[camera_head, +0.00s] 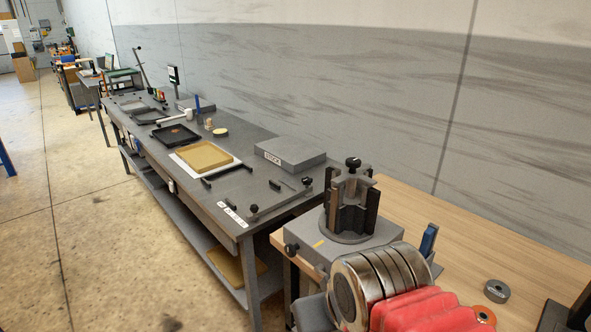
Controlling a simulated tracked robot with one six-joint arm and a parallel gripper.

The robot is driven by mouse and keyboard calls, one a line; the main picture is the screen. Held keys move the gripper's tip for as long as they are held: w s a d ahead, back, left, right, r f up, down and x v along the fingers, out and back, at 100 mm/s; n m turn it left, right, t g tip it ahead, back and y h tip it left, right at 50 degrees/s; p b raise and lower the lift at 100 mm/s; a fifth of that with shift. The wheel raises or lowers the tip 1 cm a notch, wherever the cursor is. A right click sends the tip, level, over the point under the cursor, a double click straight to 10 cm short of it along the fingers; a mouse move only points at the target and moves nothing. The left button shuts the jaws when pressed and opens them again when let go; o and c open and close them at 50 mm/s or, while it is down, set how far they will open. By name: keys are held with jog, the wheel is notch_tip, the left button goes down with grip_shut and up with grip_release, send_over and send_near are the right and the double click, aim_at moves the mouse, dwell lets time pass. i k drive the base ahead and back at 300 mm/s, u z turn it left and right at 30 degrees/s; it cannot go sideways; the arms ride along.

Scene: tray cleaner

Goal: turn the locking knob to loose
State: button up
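A small black knob (352,163) sits on top of an upright grey and dark holder (350,204). The holder stands on a grey box (325,249) at the near end of the wooden bench. A second dark knob (291,250) is on the left side of this box. More small black knobs (253,208) are at the near end of the dark bench. I cannot tell which knob is the locking knob, or whether any is tight or loose. My red and metal arm fills the bottom right, in front of the box. I cannot make out my gripper.
The dark bench (245,183) holds a yellow tray (205,155), a black tray (176,135) and a grey labelled box (290,153). On the wooden bench (470,235) are a blue-handled item (428,240) and a grey ring (497,291). The floor to the left is open.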

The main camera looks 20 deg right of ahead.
aim_at(307, 182)
jog(key=u, duration=0.1)
jog(key=i, duration=1.2)
jog(key=u, duration=0.1)
